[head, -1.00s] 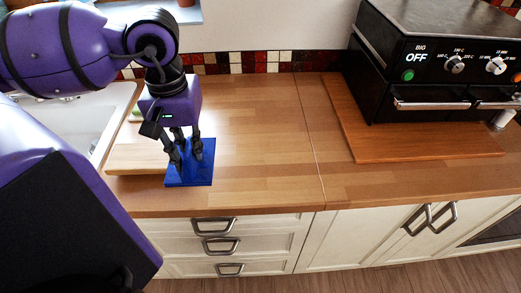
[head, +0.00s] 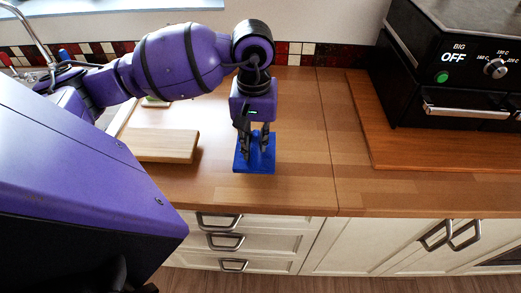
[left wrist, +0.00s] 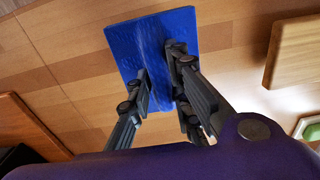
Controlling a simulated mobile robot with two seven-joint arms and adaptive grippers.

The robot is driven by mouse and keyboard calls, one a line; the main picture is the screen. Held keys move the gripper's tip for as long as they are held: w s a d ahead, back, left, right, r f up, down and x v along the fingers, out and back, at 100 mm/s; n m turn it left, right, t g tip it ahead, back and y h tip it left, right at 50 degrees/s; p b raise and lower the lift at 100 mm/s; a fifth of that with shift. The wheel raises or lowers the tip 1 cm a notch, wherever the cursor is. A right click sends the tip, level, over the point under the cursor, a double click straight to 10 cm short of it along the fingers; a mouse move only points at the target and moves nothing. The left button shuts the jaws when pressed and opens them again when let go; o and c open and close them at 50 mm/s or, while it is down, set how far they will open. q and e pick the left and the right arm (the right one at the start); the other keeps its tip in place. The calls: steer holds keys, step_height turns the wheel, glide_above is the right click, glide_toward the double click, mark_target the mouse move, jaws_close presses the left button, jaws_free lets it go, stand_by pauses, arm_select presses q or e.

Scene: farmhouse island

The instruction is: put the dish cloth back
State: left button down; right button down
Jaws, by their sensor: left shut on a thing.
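The dish cloth is a flat blue square (head: 262,168), near the front edge of the wooden counter, just right of the light wooden board. My left gripper (head: 255,146) points down on it from above, with its fingers shut on the cloth. In the left wrist view the cloth (left wrist: 150,38) shows as a blue sheet between and beyond the fingers (left wrist: 160,66). I cannot tell whether the cloth touches the counter or hangs just above it. My right gripper is not in view.
The light wooden board (head: 165,146) lies to the left, by the sink. A black oven (head: 440,90) stands on a darker board (head: 400,155) at the right. The counter (head: 305,150) between cloth and oven is clear. Drawers (head: 230,240) are below.

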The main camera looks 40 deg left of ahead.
arm_select(q)
steer(key=shift+w+d+f, duration=0.3)
steer(key=shift+w+f, duration=0.25)
steer(key=shift+f, duration=0.2)
step_height(320, 180, down, 3)
steer(key=shift+f, duration=0.1)
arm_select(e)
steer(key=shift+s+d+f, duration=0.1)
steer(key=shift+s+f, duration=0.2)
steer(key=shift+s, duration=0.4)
arm_select(q)
steer(key=shift+f, duration=0.2)
steer(key=c, duration=1.7)
jaws_free()
steer(key=shift+o, duration=0.4)
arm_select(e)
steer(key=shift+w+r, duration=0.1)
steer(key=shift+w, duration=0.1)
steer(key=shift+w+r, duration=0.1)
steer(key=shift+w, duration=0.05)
